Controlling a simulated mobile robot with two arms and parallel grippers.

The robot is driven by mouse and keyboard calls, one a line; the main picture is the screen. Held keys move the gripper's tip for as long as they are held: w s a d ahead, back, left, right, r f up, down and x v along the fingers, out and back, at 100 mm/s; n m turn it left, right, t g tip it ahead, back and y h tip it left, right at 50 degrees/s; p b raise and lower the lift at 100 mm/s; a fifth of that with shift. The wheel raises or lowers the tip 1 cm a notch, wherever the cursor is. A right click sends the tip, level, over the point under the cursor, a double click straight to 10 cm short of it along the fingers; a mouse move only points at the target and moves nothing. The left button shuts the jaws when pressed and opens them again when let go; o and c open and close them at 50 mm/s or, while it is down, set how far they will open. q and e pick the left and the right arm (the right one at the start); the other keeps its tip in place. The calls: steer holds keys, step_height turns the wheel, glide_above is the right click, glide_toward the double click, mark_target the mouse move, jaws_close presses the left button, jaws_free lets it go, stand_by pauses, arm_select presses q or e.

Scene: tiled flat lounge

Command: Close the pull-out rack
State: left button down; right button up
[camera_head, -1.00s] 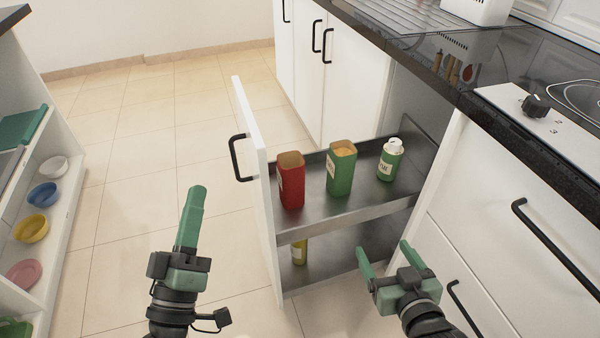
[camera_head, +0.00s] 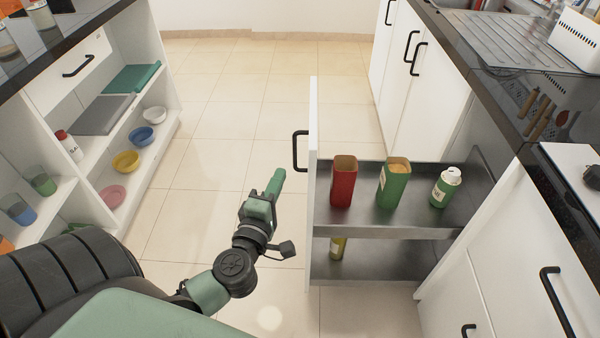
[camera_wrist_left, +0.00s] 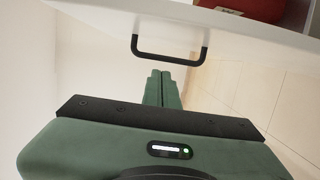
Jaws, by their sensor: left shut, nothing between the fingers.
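The pull-out rack (camera_head: 375,232) stands out from the counter on the right, with two metal shelves behind a white front panel (camera_head: 313,135). A black handle (camera_head: 299,151) is on the panel's outer side; it also shows in the left wrist view (camera_wrist_left: 168,60). My left gripper (camera_head: 276,180) is shut and empty, apart from the panel, to the left of it and nearer to me than the handle. In the left wrist view its fingers (camera_wrist_left: 161,80) point toward the handle. My right gripper is out of the head view.
The upper shelf holds a red canister (camera_head: 343,182), a green canister (camera_head: 393,183) and a white-capped green container (camera_head: 446,187). Open shelving with bowls (camera_head: 141,137) is at left. Tiled floor (camera_head: 225,110) between is clear.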

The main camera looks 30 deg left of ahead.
arm_select(q)
steer(key=w+d, duration=0.1)
steer(key=w, duration=0.1)
steer(key=w+d, duration=0.1)
steer(key=w, duration=0.1)
steer(key=shift+d+b, duration=0.35)
steer(key=shift+d, duration=0.05)
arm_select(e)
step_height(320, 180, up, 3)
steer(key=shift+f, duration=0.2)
arm_select(q)
steer(key=shift+w, duration=0.1)
